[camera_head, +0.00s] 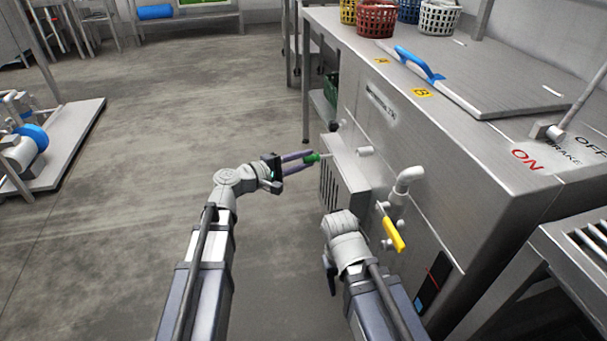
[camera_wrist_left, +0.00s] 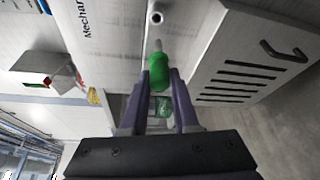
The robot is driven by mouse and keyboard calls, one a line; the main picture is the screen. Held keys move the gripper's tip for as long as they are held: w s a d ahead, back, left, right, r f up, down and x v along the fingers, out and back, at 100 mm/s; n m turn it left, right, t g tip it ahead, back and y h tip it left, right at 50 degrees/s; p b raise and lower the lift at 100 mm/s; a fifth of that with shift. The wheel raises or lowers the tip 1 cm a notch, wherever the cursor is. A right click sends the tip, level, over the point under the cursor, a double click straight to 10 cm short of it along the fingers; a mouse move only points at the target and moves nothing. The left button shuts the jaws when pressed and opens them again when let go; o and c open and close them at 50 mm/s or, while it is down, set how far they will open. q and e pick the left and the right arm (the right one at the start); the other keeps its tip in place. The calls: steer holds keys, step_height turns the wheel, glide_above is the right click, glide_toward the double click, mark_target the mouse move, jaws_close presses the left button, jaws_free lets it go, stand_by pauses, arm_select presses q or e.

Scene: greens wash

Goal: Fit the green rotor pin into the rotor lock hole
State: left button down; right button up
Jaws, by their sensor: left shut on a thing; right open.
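The green rotor pin (camera_head: 311,158) is held between the fingers of my left gripper (camera_head: 300,161), in front of the machine's side. In the left wrist view the pin (camera_wrist_left: 159,68) has a green grip and a grey tip that points at a round grey socket with a dark hole (camera_wrist_left: 156,18), which looks like the rotor lock hole. A small gap shows between tip and socket there. In the head view a short grey stub (camera_head: 365,151) sticks out of the machine near the pin. My right gripper (camera_head: 330,272) is low beside the machine, its fingers mostly hidden.
A louvred grey box (camera_head: 343,180) juts out below the pin. A white elbow pipe (camera_head: 408,180) and a yellow valve handle (camera_head: 393,235) stick out to the right. The steel machine's lid (camera_head: 490,80) has a blue handle. Open floor lies to the left.

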mark_target(318, 160)
arm_select(q)
steer(key=shift+f, duration=0.1)
stand_by(0.4)
steer(key=shift+w+d, duration=0.25)
steer(key=shift+d, duration=0.65)
steer(key=shift+w+d, duration=0.3)
steer(key=shift+d, duration=0.55)
steer(key=shift+w+d, duration=0.25)
steer(key=shift+d, duration=0.65)
steer(key=shift+w+d, duration=0.3)
steer(key=shift+d, duration=0.55)
steer(key=shift+w+d, duration=0.25)
steer(key=shift+d, duration=0.6)
steer(key=shift+w+d, duration=0.3)
steer(key=shift+d, duration=0.55)
steer(key=c, duration=0.6)
jaws_free()
steer(key=v, duration=0.7)
steer(key=shift+s+a+p, duration=0.25)
steer(key=shift+a+p, duration=0.1)
steer(key=shift+p, duration=0.05)
